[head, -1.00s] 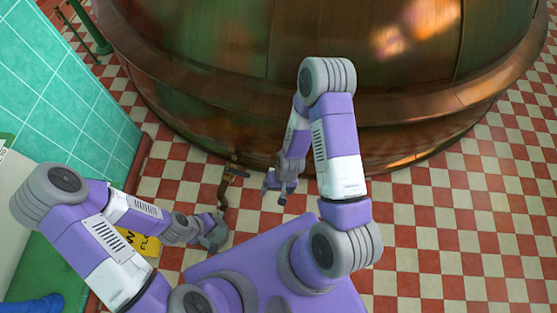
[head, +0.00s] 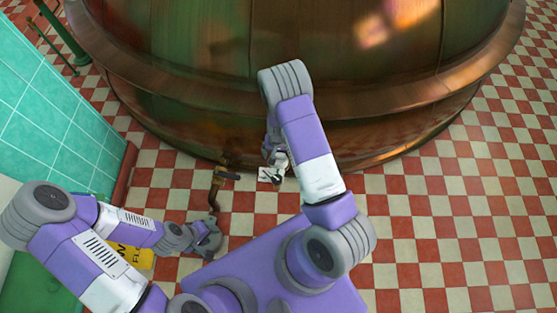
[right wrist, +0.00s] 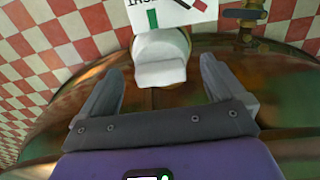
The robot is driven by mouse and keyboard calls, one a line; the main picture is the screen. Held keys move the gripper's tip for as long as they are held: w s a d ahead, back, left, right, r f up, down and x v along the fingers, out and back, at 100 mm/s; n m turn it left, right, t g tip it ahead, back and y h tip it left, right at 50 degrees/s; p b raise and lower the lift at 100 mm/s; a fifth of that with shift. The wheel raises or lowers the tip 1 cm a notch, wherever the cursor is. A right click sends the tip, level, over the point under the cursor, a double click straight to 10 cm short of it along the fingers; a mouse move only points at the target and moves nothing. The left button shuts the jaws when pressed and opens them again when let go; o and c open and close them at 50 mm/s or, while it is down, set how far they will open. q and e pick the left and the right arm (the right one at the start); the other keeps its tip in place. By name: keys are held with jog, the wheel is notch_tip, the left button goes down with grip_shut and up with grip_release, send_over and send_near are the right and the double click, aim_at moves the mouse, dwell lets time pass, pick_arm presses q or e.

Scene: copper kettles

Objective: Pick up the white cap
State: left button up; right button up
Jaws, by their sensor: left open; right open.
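The white cap (right wrist: 160,58) shows in the right wrist view, just ahead of my right gripper (right wrist: 160,68) and between the lines of its two fingers. The fingers are spread, with a gap on each side of the cap; neither visibly touches it. In the head view my right gripper (head: 274,174) is low beside the copper kettle, partly hidden by its own arm, and I cannot clearly make out the cap there. My left gripper (head: 209,238) is at the lower left, away from the cap, and holds nothing visible.
The copper kettle (head: 190,90) fills the back. A white sign (right wrist: 172,12) lies behind the cap. A brownish pipe with a valve (head: 216,186) stands left of my right gripper. A yellow sign (head: 137,258) is near my left arm. Checkered floor is free at right.

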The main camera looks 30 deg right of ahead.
aim_at(278, 155)
jog(key=shift+f, duration=0.7)
jog(key=shift+r, duration=0.1)
jog(key=shift+c, duration=0.5)
jog(key=c, duration=1)
jog(key=shift+o, duration=0.2)
jog(key=shift+r, duration=0.1)
notch_tip(278, 155, up, 10)
jog(key=p, duration=0.3)
